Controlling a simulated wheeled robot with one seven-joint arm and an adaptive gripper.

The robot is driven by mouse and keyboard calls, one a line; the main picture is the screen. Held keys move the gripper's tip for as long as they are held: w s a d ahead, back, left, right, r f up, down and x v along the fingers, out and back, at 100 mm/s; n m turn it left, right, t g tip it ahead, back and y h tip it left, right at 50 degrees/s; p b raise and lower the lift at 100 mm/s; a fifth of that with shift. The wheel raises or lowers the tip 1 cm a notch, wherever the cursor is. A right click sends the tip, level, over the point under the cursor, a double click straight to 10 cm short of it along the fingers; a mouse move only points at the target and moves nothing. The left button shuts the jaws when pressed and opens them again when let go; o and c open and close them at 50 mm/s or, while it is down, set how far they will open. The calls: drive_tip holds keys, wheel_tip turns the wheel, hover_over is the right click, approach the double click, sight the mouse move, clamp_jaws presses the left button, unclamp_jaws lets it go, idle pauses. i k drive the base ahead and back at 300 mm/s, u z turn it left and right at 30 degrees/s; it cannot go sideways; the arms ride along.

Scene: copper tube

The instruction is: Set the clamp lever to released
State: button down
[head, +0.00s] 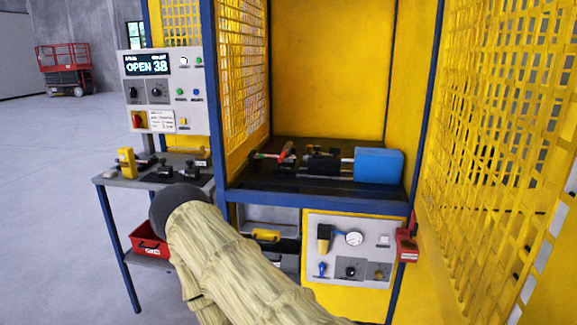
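A dark fixture (322,163) sits on the black bed inside the yellow enclosure, beside a blue block (378,165). A small red handle (287,149) stands up tilted at the fixture's left end; it may be the clamp lever, but it is too small to be sure or to read its position. A thin red-and-green piece (266,155) lies just left of it. My arm, in a tan sleeve with a dark rounded joint, reaches up in front of the enclosure's lower left. My gripper itself does not show, so its state and any contact are hidden.
A control panel (163,92) reads "OPEN 38" at left. Below it a side table (113,181) holds a yellow piece (127,163) and dark tools. A red bin (149,243) sits beneath. A lower panel (349,262) has a gauge. An open yellow mesh door (490,130) stands at right.

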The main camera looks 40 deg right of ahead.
sight(286, 151)
drive_tip(key=z, duration=0.75)
drive_tip(key=i, duration=1.65)
drive_tip(key=z, duration=0.05)
